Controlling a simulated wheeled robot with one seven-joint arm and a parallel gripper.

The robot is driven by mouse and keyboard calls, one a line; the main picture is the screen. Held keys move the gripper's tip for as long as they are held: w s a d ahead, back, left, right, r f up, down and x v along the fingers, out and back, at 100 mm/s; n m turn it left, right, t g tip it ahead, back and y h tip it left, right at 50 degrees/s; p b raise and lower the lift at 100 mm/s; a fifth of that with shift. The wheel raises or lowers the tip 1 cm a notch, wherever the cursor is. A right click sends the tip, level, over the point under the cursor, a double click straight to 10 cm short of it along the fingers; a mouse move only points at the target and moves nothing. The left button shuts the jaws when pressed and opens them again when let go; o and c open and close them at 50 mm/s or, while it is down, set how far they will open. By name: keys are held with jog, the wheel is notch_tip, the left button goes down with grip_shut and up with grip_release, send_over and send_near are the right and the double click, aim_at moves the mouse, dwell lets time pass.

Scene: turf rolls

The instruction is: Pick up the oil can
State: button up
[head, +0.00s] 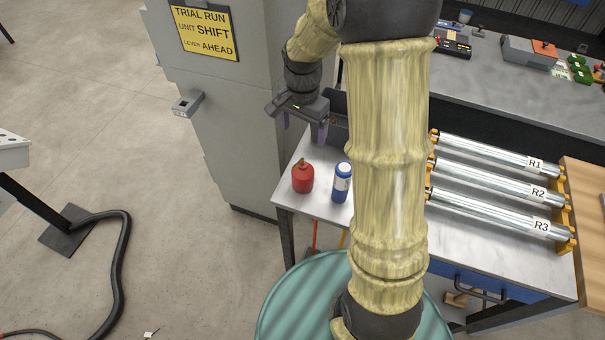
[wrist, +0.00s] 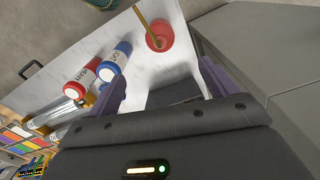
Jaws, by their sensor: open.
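The oil can (head: 303,178) is a small red can standing near the left edge of the metal bench. In the wrist view the red oil can (wrist: 161,36) shows with a long brass-coloured spout, beyond the fingertips. My gripper (head: 303,128) is open and empty, above and behind the can in the head view, apart from it. In the wrist view my gripper (wrist: 163,82) has its two purple fingers spread, with bench surface and a dark bin between them.
A blue bottle (head: 342,183) stands just right of the can; a red bottle (wrist: 83,76) beside it shows in the wrist view. A dark bin (head: 338,128) sits behind. A grey cabinet (head: 222,110) stands close left. Metal rollers (head: 490,185) lie on the right.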

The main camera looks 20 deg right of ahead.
aim_at(304, 164)
notch_tip(304, 164, down, 11)
jog(key=shift+r+p, duration=0.2)
jog(key=shift+p, duration=0.95)
jog(key=shift+d+f+p, duration=0.1)
jog(key=shift+f+p, duration=0.45)
jog(key=shift+f, duration=0.05)
jog(key=shift+w+f+p, duration=0.15)
jog(key=shift+f+p, duration=0.55)
jog(key=shift+f, duration=1.3)
jog(key=c, duration=1.4)
jog(key=shift+r, duration=0.1)
